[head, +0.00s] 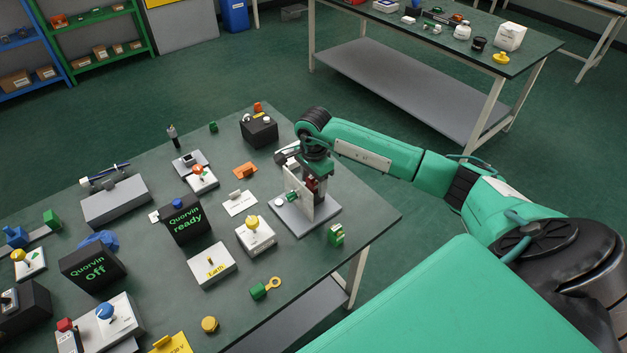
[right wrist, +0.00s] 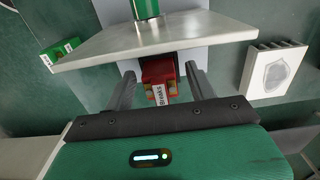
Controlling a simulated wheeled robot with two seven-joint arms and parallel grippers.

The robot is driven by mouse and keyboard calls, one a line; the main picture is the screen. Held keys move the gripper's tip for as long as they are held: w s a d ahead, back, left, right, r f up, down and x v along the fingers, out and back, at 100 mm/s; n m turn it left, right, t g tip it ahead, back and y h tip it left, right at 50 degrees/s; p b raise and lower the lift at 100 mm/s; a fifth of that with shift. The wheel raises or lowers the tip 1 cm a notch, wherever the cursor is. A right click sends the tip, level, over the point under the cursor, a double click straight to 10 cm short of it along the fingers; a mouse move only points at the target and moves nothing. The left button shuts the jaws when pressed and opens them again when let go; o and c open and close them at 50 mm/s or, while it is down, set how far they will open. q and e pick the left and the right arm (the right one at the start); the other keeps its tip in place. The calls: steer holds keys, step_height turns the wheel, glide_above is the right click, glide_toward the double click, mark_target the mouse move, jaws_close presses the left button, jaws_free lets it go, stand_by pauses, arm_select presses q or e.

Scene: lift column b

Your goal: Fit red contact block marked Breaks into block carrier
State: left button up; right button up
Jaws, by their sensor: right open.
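The red contact block (right wrist: 156,78) shows its white "Breaks" label in the right wrist view. It sits close behind the upright pale panel (right wrist: 150,42), on the side facing my gripper. In the head view the red block (head: 312,183) is a small patch behind the panel (head: 296,193). My right gripper (right wrist: 160,72) is open, with one finger on each side of the block and a visible gap to each. The block carrier is mostly hidden by the block, and I cannot tell whether the block is fully seated. My left gripper is not in view.
The panel stands on a grey base plate (head: 318,218) near the table's right edge. A green block (head: 336,234) stands beside it. A white box with a yellow knob (head: 255,235), a Quorvin ready box (head: 186,220) and an orange piece (head: 245,170) lie to the left.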

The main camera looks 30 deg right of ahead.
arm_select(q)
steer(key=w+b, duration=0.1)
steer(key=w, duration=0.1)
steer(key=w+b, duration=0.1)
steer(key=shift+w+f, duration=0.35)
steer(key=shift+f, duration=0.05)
arm_select(e)
step_height(320, 180, up, 14)
steer(key=shift+f, duration=0.15)
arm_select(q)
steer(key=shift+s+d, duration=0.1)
